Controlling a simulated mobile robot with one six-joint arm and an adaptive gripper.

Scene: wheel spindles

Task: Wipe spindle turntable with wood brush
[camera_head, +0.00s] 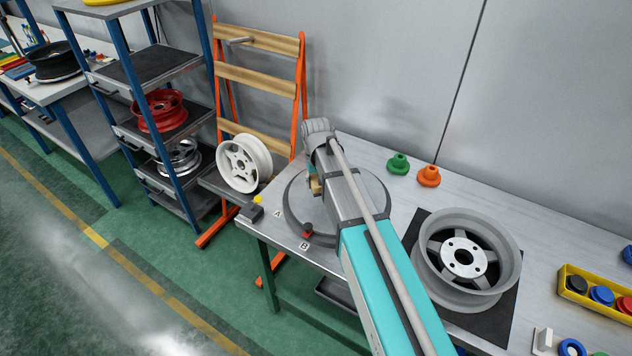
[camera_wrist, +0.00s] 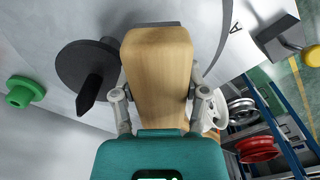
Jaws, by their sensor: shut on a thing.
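The spindle turntable, a grey disc (camera_head: 375,190), lies on the workbench, partly hidden behind my arm. In the wrist view, a dark round flange with a pointed spindle (camera_wrist: 90,95) shows left of the brush. The wood brush (camera_wrist: 157,65) is a light wooden block; a small part of it also shows in the head view (camera_head: 315,185). My gripper (camera_wrist: 160,97) is shut on the brush, with a finger on each side. The brush is over the turntable area. Its underside is hidden, so I cannot tell whether it touches the disc.
A grey wheel (camera_head: 427,270) lies on a black mat right of my arm. A yellow bin (camera_head: 590,306) is at right. A white wheel (camera_head: 244,163) stands left, beside a blue-framed shelf (camera_head: 120,70). Bench labels read A and B.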

